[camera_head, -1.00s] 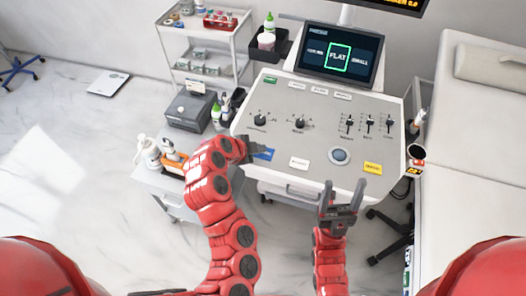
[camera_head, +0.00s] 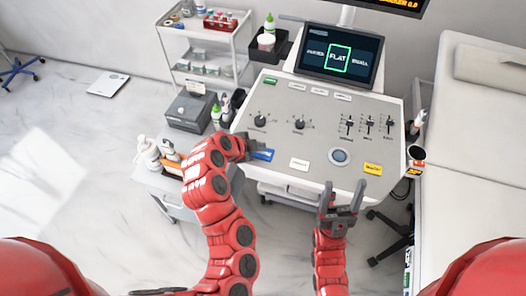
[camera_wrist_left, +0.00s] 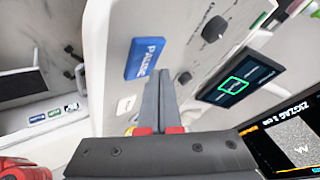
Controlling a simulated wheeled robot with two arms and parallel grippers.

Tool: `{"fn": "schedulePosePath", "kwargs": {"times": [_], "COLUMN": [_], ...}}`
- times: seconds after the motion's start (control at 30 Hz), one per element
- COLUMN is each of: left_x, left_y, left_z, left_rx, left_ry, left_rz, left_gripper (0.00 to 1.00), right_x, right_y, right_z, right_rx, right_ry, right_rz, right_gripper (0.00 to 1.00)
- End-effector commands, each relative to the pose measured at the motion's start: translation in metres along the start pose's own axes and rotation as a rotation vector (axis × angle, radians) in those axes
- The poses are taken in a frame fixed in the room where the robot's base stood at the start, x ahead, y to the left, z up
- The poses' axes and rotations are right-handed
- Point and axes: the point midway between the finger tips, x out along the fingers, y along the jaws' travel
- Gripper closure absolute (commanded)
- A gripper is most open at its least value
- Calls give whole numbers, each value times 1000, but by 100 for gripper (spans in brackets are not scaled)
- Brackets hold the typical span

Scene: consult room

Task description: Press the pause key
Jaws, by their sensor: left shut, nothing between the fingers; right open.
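The pause key is a blue key lettered PAUSE (camera_wrist_left: 144,58) in the left wrist view. In the head view it is the blue key (camera_head: 264,155) at the console's front left. My left gripper (camera_head: 252,147) is shut and empty beside this key. In the left wrist view its fingertips (camera_wrist_left: 169,76) appear just beside the key; I cannot tell whether they touch the panel. My right gripper (camera_head: 344,184) is open and empty at the console's front edge, below the round trackball.
The console (camera_head: 325,110) also has a white key (camera_head: 299,164), a yellow key (camera_head: 373,168), a trackball (camera_head: 339,156), knobs and sliders. Its screen (camera_head: 339,57) shows FLAT framed in green. A bottle cart (camera_head: 172,185) stands left, a couch (camera_head: 480,150) right.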

Motion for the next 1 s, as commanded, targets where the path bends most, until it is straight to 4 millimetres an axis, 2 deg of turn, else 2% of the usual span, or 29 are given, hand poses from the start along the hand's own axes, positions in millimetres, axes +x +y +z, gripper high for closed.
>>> {"fn": "schedulePosePath", "kwargs": {"times": [0.33,0.8,1.0], "left_x": [-3,-33,-35], "left_y": [-2,-25,-25], "left_z": [-2,-24,-25], "left_rx": [1,3,1], "left_ry": [0,-1,0], "left_rz": [-1,-2,1], "left_gripper": [100,100,100], "right_x": [2,13,13], "right_y": [0,1,1], "right_z": [0,-2,-2], "right_rx": [0,0,0], "right_ry": [0,0,0], "right_rz": [0,0,0], "right_gripper": [35,35,35]}}
